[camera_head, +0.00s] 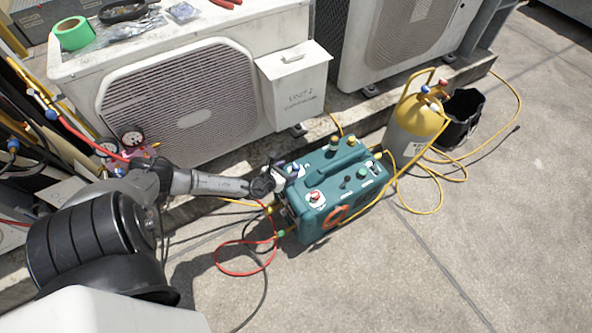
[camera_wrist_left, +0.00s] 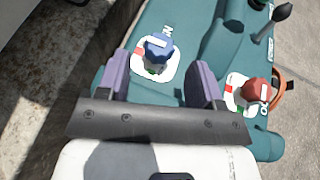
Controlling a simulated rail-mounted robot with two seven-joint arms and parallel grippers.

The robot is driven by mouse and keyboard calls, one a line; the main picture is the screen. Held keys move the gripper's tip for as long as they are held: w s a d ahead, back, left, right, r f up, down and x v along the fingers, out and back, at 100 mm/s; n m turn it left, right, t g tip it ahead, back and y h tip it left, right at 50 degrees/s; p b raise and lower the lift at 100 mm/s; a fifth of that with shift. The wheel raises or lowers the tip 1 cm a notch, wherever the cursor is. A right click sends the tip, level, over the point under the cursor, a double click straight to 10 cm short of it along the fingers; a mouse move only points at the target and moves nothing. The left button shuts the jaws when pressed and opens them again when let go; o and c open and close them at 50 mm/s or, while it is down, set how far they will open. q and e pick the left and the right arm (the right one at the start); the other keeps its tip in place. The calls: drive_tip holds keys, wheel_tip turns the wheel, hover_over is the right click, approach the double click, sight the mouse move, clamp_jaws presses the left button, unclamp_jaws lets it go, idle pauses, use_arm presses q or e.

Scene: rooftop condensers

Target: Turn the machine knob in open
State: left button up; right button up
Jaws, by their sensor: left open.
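The teal machine (camera_head: 340,185) stands on the concrete, with several knobs on its top and an orange ring-shaped part on its front. A blue knob (camera_wrist_left: 157,48) sits on a white round label with red and green marks in the left wrist view. A red knob (camera_wrist_left: 256,92) on a similar label is to its right; it also shows in the head view (camera_head: 314,196). My left gripper (camera_head: 280,176) is at the machine's left end. In the wrist view its purple fingers (camera_wrist_left: 161,64) are open, one on each side of the blue knob in the picture. Contact cannot be told.
A yellow-topped grey cylinder (camera_head: 411,125) and a black bucket (camera_head: 462,118) stand right of the machine. White condenser units (camera_head: 180,100) are behind it. Red, yellow and black hoses (camera_head: 244,273) lie around its left side. Open concrete is at the front right.

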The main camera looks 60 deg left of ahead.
sight(295, 166)
use_arm(q)
drive_tip(key=b+x, duration=0.1)
drive_tip(key=x, duration=0.2)
drive_tip(key=shift+w+a+f+b, duration=0.15)
drive_tip(key=shift+w+f+b, duration=0.05)
drive_tip(key=shift+w+b, duration=0.15)
drive_tip(key=shift+w+a+f+b, duration=0.15)
drive_tip(key=shift+w+b, duration=0.15)
drive_tip(key=shift+w, duration=0.45)
use_arm(e)
drive_tip(key=f, duration=0.3)
drive_tip(key=shift+s+a+f, duration=0.15)
drive_tip(key=shift+s+f, duration=0.05)
drive_tip(key=shift+s, duration=0.1)
use_arm(q)
drive_tip(key=shift+s, duration=0.1)
